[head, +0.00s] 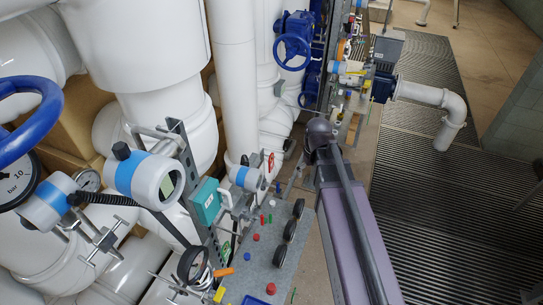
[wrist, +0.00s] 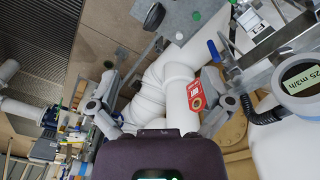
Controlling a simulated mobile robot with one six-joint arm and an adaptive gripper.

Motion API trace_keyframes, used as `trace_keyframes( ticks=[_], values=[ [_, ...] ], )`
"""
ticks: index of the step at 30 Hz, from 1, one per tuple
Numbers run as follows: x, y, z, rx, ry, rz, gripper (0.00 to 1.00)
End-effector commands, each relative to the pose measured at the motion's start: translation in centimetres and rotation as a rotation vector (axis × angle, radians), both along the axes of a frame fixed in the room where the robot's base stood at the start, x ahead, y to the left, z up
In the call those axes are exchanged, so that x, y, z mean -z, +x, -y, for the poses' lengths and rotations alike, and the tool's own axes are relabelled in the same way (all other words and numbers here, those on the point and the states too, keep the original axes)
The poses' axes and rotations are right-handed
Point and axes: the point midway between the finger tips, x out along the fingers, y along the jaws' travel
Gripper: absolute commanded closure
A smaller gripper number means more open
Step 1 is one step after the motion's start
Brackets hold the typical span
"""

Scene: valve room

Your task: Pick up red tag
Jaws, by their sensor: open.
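The red tag (wrist: 195,96) with white print hangs in front of the white pipework, right of centre in the wrist view. In the head view a small red tag (head: 271,161) shows beside the blue and white instrument. My gripper (wrist: 157,100) has its grey fingers spread apart, one left and one right, with its dark body at the bottom of the wrist view. Nothing is held between them. In the wrist view the tag lies near the right finger; whether they touch I cannot tell.
A flow meter (wrist: 300,76) with a display is at the right in the wrist view. White pipes (head: 235,70) crowd the left. The ribbed floor (head: 440,210) at right is largely clear.

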Motion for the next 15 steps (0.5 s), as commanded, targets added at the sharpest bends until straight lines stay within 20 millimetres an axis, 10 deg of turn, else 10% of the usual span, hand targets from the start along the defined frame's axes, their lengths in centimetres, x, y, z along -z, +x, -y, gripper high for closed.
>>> trace_keyframes(
  ticks=[15],
  values=[
    [-1.2, 14.0, -10.4, -0.716, -0.023, -0.036, 0.00]
  ],
)
